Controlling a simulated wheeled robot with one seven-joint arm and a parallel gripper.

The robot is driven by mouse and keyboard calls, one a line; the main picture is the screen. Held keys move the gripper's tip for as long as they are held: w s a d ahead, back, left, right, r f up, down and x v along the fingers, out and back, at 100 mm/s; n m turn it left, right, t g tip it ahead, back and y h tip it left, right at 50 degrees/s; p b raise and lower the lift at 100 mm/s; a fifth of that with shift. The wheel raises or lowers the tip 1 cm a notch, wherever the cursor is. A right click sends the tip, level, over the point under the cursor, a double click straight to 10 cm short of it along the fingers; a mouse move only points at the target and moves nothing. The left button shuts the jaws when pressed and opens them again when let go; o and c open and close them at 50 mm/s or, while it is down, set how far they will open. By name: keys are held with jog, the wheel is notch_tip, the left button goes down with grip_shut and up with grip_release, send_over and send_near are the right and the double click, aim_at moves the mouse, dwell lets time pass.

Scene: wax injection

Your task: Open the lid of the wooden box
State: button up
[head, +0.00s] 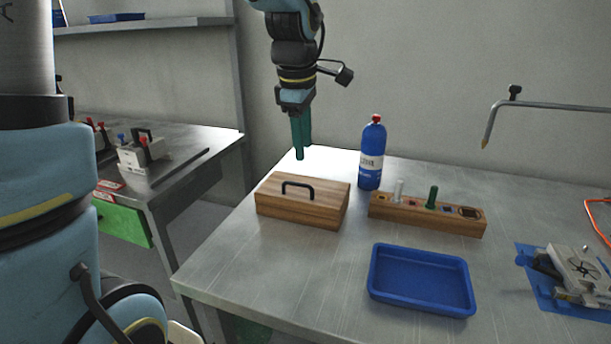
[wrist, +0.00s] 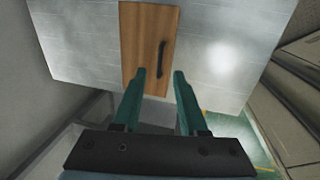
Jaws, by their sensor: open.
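The wooden box (head: 298,208) sits on the left part of the metal table, with its lid shut. A black bar handle (head: 297,187) stands on top of the lid. In the wrist view the box (wrist: 146,45) lies beyond the fingertips, with the handle (wrist: 161,58) toward its right side. My gripper (head: 301,156) points down above the back edge of the box, apart from it. In the wrist view its two green fingers (wrist: 158,74) are spread with nothing between them.
A blue bottle (head: 372,156) with a red cap stands behind the box, to the right. A wooden block with pegs (head: 410,212) is right of the box. A blue tray (head: 385,300) lies in front. A metal fixture (head: 580,268) sits on a blue mat at far right.

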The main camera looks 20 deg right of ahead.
jog(key=p, duration=0.1)
send_over(305, 199)
notch_tip(305, 199, down, 9)
jog(key=shift+f, duration=0.1)
grip_shut()
dwell(0.4)
dwell(1.1)
